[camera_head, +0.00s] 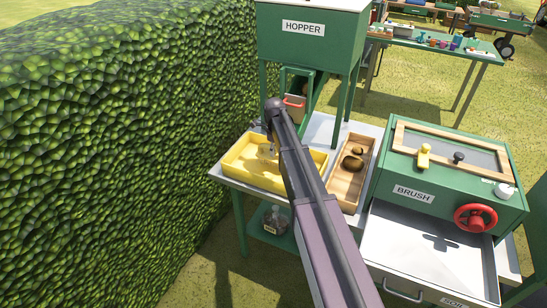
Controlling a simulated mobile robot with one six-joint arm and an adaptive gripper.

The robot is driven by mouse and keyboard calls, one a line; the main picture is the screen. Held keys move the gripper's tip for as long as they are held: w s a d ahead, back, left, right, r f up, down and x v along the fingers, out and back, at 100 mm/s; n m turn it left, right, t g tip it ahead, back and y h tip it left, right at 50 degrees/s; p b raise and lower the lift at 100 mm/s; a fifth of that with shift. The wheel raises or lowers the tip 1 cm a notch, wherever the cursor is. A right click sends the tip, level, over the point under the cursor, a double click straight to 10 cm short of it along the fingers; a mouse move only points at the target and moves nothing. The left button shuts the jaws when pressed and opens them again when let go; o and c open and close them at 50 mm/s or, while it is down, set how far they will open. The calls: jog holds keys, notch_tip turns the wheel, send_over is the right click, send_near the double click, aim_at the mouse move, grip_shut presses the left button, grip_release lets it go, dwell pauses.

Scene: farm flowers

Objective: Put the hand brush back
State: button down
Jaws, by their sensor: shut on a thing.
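I cannot make out the hand brush in this view. My arm reaches from the bottom middle up to the bench under the hopper (303,45), its far joint in front of the chute. My gripper cannot be made out; the arm hides what lies behind it. A small grey shape stands in the yellow tray (245,177) beside my arm, too small to identify. The green machine (377,190) labelled BRUSH stands at the right, with a small yellow piece (423,155) and a dark knob (458,157) on top.
A wooden tray (345,200) holds brown lumps (352,162). A red wheel (476,217) sticks out above the pale open drawer (400,252). A hedge (110,130) closes off the left. Another green table (440,42) stands behind.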

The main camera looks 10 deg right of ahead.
jog(key=shift+f+b, duration=0.95)
jog(key=shift+f, duration=0.35)
jog(key=shift+f, duration=0.15)
jog(key=shift+c, duration=2.2)
grip_release()
jog(key=shift+r, duration=0.2)
notch_tip(320, 180, up, 12)
jog(key=p, duration=1.2)
